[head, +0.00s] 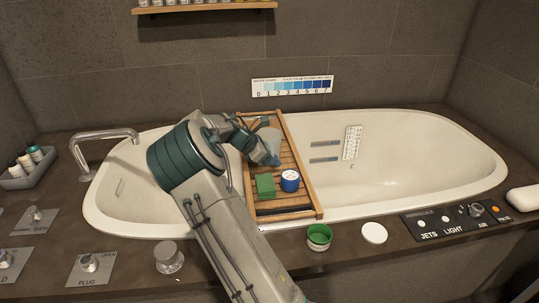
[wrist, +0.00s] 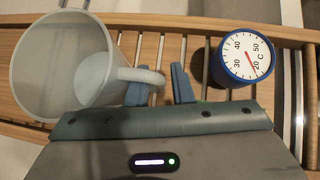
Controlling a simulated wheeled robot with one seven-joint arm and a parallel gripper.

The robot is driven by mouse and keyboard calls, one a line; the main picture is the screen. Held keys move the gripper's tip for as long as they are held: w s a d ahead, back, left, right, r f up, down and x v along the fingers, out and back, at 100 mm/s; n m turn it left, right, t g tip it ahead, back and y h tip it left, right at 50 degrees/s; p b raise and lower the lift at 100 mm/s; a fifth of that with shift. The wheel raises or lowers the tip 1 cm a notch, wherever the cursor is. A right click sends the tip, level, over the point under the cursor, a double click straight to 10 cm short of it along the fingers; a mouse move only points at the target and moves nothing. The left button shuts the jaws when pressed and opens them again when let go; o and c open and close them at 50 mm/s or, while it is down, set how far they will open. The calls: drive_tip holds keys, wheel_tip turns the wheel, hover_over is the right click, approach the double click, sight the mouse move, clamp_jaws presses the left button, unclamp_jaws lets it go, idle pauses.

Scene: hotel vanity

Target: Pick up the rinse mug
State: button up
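The rinse mug (wrist: 62,65) is a pale grey-blue mug in the wrist view, at the left over the wooden bath tray (wrist: 205,27). Its handle points right, toward my gripper (wrist: 160,88). My gripper's two blue-grey fingers are apart. The handle's outer end shows in the gap between them, overlapping the left finger; I cannot tell whether it touches. In the head view my gripper (head: 266,155) is over the middle of the tray (head: 302,180), and the mug (head: 272,138) shows partly behind it.
A blue round thermometer (wrist: 246,57) sits on the tray to the right of my fingers. A green block (head: 265,186) lies beside the thermometer (head: 290,181) at the tray's near end. A green tub (head: 319,237) and white disc (head: 374,233) are on the counter.

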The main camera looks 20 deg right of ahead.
clamp_jaws()
drive_tip(key=shift+r, duration=0.15)
